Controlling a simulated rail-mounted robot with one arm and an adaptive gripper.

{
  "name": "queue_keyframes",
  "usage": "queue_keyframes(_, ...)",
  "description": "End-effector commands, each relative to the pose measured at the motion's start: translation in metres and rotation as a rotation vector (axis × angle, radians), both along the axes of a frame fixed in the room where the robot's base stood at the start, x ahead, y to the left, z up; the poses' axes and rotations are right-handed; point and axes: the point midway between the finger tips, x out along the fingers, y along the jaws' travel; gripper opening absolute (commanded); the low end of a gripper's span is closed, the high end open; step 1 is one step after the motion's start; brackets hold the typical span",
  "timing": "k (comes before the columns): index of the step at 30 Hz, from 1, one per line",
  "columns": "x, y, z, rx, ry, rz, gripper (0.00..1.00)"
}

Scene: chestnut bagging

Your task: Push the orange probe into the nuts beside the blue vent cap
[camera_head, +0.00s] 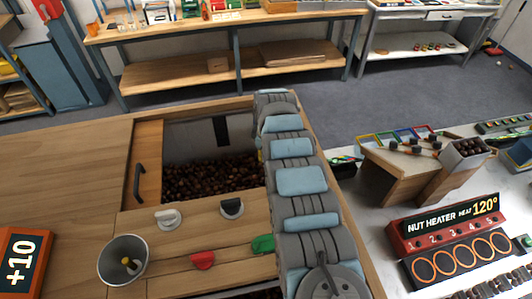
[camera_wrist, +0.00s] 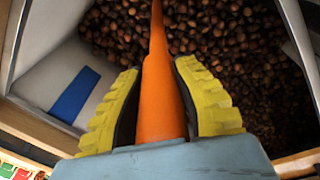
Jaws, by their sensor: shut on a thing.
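The orange probe (camera_wrist: 159,90) is held between the yellow ridged pads of my gripper (camera_wrist: 157,72). It points away from the wrist over the nuts (camera_wrist: 215,30), and its tip runs out of the top of the wrist view. I cannot tell whether it touches the nuts. In the head view the brown nuts (camera_head: 210,178) lie in an open bin; my arm covers its right side and hides the probe and most of the gripper.
A white cap (camera_head: 168,218), a red cap (camera_head: 203,260) and a green cap (camera_head: 263,243) are also on the wooden front. A metal cup (camera_head: 123,260) stands at left. A blue strip (camera_wrist: 75,95) marks the bin's inner wall. The nut heater (camera_head: 450,235) is at right.

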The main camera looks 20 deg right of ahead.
Motion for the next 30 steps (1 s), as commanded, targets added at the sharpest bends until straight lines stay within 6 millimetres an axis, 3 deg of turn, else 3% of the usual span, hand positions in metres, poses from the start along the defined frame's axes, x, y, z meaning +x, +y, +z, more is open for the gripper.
queue_keyframes(19,0.0,0.0,0.034,0.0,-0.001,-0.001,0.0)
queue_keyframes(30,0.002,0.0,0.032,0.0,0.0,0.0,0.0)
